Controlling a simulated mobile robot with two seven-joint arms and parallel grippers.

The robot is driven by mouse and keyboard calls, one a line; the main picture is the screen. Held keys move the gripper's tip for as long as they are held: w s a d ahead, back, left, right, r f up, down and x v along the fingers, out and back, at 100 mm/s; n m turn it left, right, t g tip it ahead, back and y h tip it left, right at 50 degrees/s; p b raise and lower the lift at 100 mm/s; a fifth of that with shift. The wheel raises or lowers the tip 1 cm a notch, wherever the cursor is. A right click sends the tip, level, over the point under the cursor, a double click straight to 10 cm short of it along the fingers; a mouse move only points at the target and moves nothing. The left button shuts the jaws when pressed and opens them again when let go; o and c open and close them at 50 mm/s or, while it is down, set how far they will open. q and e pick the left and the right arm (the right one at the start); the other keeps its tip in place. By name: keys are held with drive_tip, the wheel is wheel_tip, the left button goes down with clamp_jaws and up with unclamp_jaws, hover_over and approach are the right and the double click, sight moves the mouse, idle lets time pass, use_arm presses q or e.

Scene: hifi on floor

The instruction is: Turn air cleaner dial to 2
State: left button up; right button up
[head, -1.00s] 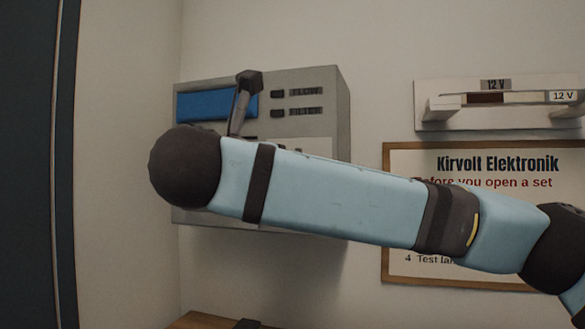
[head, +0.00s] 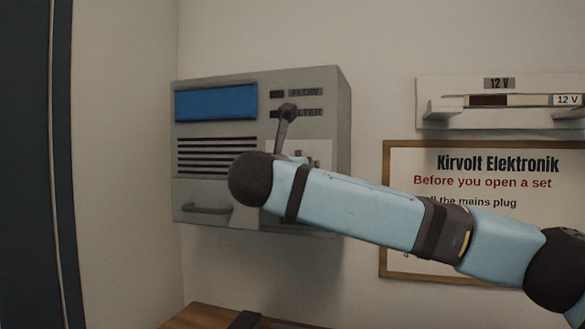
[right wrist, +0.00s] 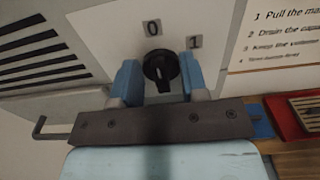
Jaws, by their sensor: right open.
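The air cleaner (head: 225,105) is a grey wall box with a blue panel, dark vent slots and a handle below. Its black dial (right wrist: 159,66) shows in the right wrist view, on a white plate with "0" above it and "1" at its upper right. A 2 mark is not visible. The dial's ridge runs nearly upright; which end points I cannot tell. My right gripper (right wrist: 158,78) is open, its blue fingers on either side of the dial, with gaps showing. In the head view my right arm hides the dial and gripper. My left gripper is out of view.
A white wall shelf (head: 440,120) labelled 12 V and a wood-framed notice (head: 470,150) are right of the air cleaner. A wooden surface (head: 195,318) lies below. A dark upright panel (head: 30,170) stands at the far left.

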clamp_jaws()
